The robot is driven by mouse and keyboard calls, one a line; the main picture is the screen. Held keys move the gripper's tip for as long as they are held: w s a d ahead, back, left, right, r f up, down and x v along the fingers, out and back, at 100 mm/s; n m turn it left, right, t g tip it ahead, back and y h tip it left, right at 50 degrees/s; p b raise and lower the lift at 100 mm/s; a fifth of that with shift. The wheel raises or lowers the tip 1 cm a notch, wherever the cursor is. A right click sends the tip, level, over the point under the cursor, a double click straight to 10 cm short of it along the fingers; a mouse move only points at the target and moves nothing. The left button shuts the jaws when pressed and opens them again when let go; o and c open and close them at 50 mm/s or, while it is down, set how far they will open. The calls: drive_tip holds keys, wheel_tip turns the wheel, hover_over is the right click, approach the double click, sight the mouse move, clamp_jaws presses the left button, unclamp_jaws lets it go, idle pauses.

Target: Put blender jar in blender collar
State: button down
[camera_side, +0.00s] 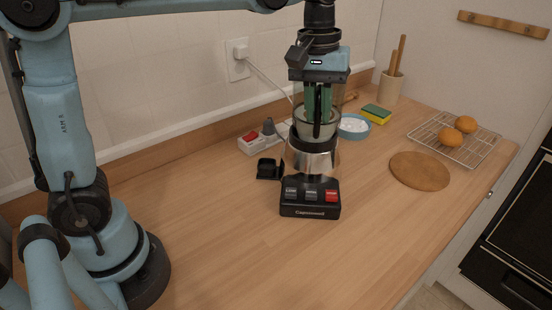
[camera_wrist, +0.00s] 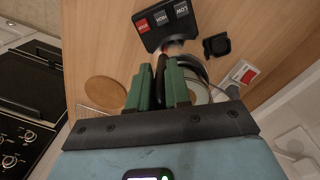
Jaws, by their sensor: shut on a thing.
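The blender jar (camera_side: 301,126) is clear with a dark handle and looks upright in the side view. My gripper (camera_side: 320,108), with green fingers, points down and is shut on the jar. In the wrist view my gripper (camera_wrist: 163,82) hides most of the jar. The blender collar (camera_side: 312,157) is a shiny metal ring on the black blender base (camera_side: 310,209). The jar's lower end is at the collar's top in the side view; I cannot tell how deep it sits. The base shows several buttons, one red, also in the wrist view (camera_wrist: 168,25).
A black lid-like piece (camera_side: 269,169) lies left of the base, near a power strip (camera_side: 251,144). Behind are a blue bowl (camera_side: 354,127) and a sponge (camera_side: 377,113). A round board (camera_side: 419,171) and a rack (camera_side: 478,148) lie right. The front counter is clear.

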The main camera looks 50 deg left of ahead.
drive_tip(key=c, duration=1.1)
unclamp_jaws()
drive_tip(key=shift+o, duration=0.2)
wheel_tip(320, 180, up, 12)
drive_tip(key=s+a+f+m+t, duration=0.3)
drive_tip(key=s+f, duration=0.2)
drive_tip(key=f, duration=0.4)
drive_tip(key=s+a+f+m+t, duration=0.3)
drive_tip(key=s+f, duration=0.2)
drive_tip(key=f, duration=0.5)
drive_tip(key=shift+s+f+m+t+y, duration=0.3)
drive_tip(key=shift+s+m+t+y, duration=0.1)
drive_tip(key=shift+a, duration=0.1)
